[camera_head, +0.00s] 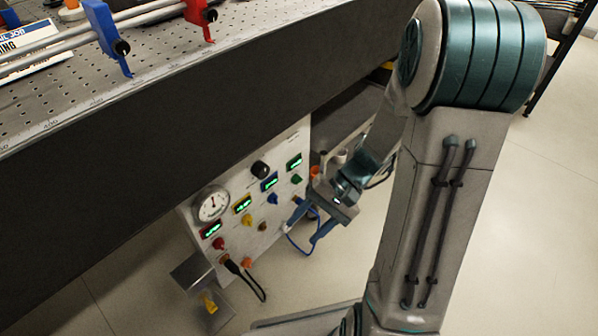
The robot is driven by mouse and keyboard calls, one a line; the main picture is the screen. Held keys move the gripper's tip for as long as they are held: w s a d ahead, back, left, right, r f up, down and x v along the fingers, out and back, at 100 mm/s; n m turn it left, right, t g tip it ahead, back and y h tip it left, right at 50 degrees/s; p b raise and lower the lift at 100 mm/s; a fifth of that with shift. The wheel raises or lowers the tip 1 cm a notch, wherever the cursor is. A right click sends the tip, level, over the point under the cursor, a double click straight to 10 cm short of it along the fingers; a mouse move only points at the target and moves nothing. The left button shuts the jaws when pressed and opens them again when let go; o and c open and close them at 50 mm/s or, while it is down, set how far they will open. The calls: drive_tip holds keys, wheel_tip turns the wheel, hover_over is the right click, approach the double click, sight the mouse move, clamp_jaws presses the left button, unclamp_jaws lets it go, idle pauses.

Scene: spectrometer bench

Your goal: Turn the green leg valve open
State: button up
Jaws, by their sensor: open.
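The green leg valve (296,179) is a small green knob at the right end of a slanted row of knobs on a pale control panel (232,262). A green-framed display (294,162) sits just above it. My gripper (301,234) is open, its two blue-grey fingers spread and pointing down-left. It is below and right of the green valve in the picture and appears apart from it. I see nothing between the fingers that I can tell is held. The knob's exact angle is too small to read.
Blue (272,198), yellow (246,219) and red (219,243) knobs share the panel with a round gauge (212,205) and black knob (260,169). A black cable (259,287) hangs below. The dark bench side (150,170) overhangs at left. Open floor (300,285) lies below.

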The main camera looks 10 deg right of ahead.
drive_tip(key=w+d+f+m+t+y, duration=0.3)
drive_tip(key=w+f+m+t+y, duration=0.3)
drive_tip(key=w+m+t, duration=0.15)
drive_tip(key=m+t+h+p, duration=0.1)
drive_tip(key=m+t+h, duration=0.3)
drive_tip(key=m+t, duration=0.55)
approach(300, 182)
drive_tip(key=shift+n, duration=0.5)
drive_tip(key=b+x, duration=0.1)
drive_tip(key=x, duration=0.1)
drive_tip(key=b+x, duration=0.1)
drive_tip(key=x, duration=0.2)
drive_tip(key=b+x, duration=0.2)
drive_tip(key=x, duration=0.1)
drive_tip(key=shift+f, duration=0.25)
drive_tip(key=shift+w+a+r, duration=0.1)
drive_tip(key=shift+w+a, duration=0.25)
drive_tip(key=shift+w, duration=0.15)
drive_tip(key=c, duration=1)
